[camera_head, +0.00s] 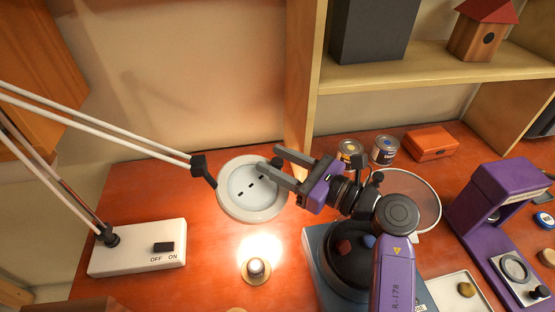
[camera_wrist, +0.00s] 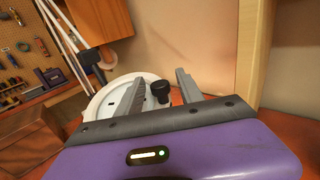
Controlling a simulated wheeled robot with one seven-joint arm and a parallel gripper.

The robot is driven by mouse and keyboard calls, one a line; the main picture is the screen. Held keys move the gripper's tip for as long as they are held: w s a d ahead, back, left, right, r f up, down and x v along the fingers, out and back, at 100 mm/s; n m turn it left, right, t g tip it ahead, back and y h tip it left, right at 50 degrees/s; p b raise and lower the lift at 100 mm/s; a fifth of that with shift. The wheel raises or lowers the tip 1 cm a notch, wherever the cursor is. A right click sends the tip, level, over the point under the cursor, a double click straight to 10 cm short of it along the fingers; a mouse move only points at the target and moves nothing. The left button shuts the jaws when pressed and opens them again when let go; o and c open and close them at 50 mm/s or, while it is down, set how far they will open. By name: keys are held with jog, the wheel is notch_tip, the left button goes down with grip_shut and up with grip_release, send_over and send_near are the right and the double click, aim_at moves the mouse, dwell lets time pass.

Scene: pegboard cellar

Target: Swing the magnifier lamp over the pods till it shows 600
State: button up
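The magnifier lamp's round white head (camera_head: 240,206) hangs at the end of jointed white arms that rise from the left, above the orange desk. Dark slots show on its pale disc. A dark knob (camera_wrist: 160,89) stands at the right side of the head. My gripper (camera_head: 269,158) is open, with its fingers on either side of the knob; whether they touch it I cannot tell.
A white base (camera_head: 135,258) with an OFF/ON switch stands at left. Behind my arm are a round clear disc (camera_head: 425,200), tins (camera_head: 385,150) and an orange box (camera_head: 432,143). A purple device (camera_head: 490,205) stands at right.

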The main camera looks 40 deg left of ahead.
grip_shut()
dwell(1.3)
